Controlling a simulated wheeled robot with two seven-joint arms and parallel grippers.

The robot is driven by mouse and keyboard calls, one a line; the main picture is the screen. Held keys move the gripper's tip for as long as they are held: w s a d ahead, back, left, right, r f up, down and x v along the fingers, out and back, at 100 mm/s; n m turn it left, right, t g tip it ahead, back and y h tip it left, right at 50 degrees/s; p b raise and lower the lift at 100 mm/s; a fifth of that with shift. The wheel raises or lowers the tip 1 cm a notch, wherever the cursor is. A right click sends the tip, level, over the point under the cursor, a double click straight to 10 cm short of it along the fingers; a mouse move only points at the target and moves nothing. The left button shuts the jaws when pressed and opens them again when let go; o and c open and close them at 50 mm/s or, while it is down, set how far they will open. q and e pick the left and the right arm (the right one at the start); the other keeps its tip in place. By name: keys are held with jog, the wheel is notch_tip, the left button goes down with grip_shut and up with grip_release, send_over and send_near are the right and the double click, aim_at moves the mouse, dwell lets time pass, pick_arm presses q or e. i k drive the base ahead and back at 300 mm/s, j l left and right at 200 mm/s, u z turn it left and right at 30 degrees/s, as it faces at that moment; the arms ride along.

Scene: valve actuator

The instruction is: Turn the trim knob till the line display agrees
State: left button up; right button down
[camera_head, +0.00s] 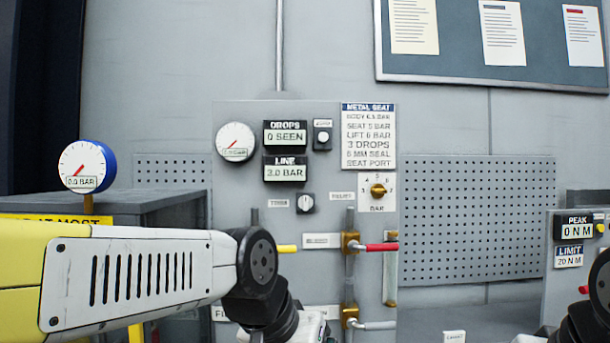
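The LINE display (286,170) on the grey panel reads 3.0 BAR. A brass knob (378,190) sits on a white dial plate marked with numbers and BAR. I cannot tell by label which one is the trim knob. My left arm crosses the lower left, its wrist in front of the panel's lower part; its fingers are below the frame. Only part of my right arm shows at the right edge, fingers unseen.
The DROPS display (286,136) reads 0 SEEN. A round gauge (235,141) is on the panel, another (87,167) stands left. A red-handled valve lever (382,247) and pipes jut out below the brass knob. A PEAK display (577,227) reads 0 N M at right.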

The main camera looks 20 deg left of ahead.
aim_at(305, 203)
jog(key=k+j+u, duration=0.2)
jog(key=j, duration=0.2)
jog(key=j+u, duration=0.2)
jog(key=j, duration=0.15)
jog(key=j+u, duration=0.2)
jog(key=j, duration=0.25)
jog(key=k, duration=0.05)
